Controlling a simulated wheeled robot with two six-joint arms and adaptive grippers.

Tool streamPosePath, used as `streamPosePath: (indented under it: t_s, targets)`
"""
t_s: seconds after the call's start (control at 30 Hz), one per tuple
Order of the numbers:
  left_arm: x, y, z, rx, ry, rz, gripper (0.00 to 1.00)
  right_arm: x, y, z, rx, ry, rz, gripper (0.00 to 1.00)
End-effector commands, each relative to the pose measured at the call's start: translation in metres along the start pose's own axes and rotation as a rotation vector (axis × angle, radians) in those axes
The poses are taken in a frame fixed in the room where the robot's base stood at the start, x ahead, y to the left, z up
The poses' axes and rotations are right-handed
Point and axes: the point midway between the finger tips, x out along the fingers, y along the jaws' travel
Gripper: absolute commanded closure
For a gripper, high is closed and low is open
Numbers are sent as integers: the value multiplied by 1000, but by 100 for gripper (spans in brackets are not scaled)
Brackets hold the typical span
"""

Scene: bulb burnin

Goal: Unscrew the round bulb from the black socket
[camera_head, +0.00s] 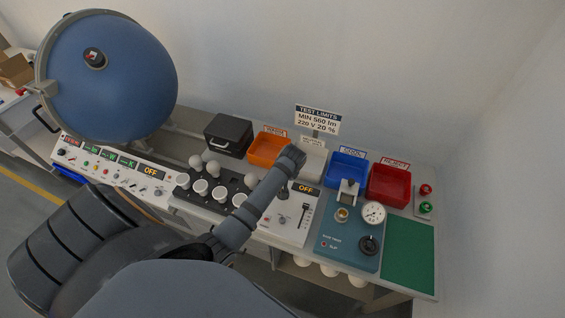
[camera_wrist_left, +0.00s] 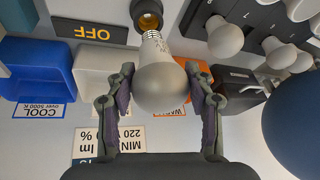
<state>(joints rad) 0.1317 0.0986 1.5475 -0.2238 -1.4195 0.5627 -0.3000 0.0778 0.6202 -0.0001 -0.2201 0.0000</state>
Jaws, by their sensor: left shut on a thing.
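The round bulb (camera_wrist_left: 162,88), with a frosted globe and a metal screw base, sits between the fingers of my left gripper (camera_wrist_left: 160,100) in the left wrist view. My left gripper is shut on its globe. The bulb's threaded base shows just below the dark socket (camera_wrist_left: 147,7), whose brass inside is visible. I cannot tell whether the base still touches the socket. In the head view my arm (camera_head: 247,212) reaches over the panel with the OFF display, and hides the bulb and the fingers. My right gripper is not in view.
A black rack (camera_head: 174,202) with several bulbs stands left of the arm. Orange (camera_head: 266,150), blue (camera_head: 346,168) and red (camera_head: 389,186) bins line the back. A large blue sphere (camera_head: 110,85) stands at left. A green mat (camera_head: 409,250) lies clear at right.

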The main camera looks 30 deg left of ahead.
Motion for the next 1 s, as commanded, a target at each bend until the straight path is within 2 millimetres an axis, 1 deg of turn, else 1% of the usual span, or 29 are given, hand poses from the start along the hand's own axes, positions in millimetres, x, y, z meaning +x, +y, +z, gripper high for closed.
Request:
streamPosePath:
  t_s: [0.37,0.47,0.8,1.0]
  targets:
    - [-2,0,-1,0,1,1,78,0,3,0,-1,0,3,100]
    - [-8,-1,-4,-1,2,1,78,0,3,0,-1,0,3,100]
    - [-37,-5,-16,-1,2,2,78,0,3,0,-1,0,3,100]
    - [-47,-7,-19,0,0,1,78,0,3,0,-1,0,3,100]
